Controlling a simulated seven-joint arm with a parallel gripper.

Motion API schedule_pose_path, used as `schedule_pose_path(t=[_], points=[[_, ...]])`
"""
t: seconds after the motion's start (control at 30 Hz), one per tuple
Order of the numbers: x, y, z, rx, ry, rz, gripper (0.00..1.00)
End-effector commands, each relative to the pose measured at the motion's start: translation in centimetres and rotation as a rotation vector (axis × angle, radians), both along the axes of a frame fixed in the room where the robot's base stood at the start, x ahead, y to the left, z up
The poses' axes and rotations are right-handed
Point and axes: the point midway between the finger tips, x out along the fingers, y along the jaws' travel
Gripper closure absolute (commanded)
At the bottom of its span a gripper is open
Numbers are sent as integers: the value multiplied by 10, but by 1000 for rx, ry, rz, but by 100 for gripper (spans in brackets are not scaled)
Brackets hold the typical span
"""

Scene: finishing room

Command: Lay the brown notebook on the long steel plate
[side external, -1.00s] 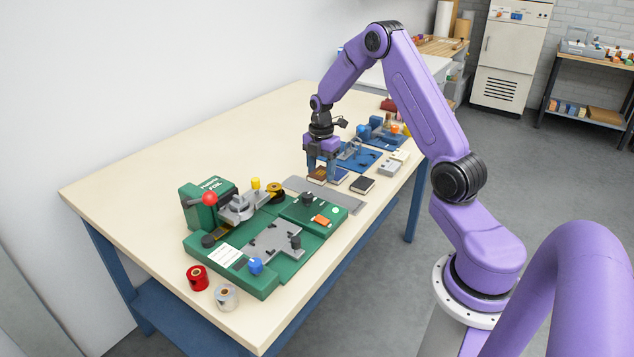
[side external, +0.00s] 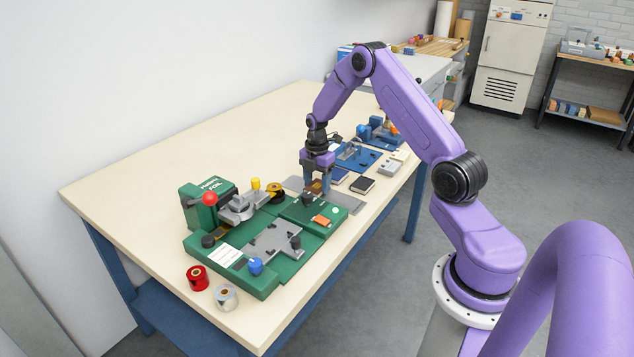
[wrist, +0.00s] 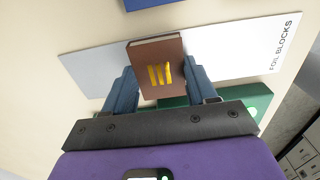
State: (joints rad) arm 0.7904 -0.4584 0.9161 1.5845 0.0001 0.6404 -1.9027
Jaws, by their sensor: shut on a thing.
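The brown notebook (wrist: 158,55) has gold marks on its cover and sits between the two fingers of my gripper (wrist: 160,88) in the wrist view. My gripper (side external: 317,185) is shut on it. In the side view the notebook (side external: 315,187) is small and partly hidden by the fingers. The long steel plate (wrist: 235,48) lies under and behind the notebook in the wrist view, with "FOIL BLOCKS" at its right end. In the side view the plate (side external: 345,202) shows beside my gripper. I cannot tell whether the notebook touches the plate.
The green foil machine (side external: 260,282) stands in front of the plate. A blue fixture (side external: 358,156) is farther back. The table's left side (side external: 190,150) is clear.

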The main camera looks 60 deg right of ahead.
Motion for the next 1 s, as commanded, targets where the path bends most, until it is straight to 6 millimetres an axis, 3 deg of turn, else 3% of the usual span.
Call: schedule_pose_path(t=[0.07, 0.1, 0.17, 0.57, 1.0], points=[[0, 0, -2, 0, 0, 0, 70], [0, 0, -2, 0, 0, 0, 34], [0, 0, -2, 0, 0, 0, 18], [0, 0, 5, 0, -1, 0, 18], [1, 0, 85, -2, -4, 0, 18]])
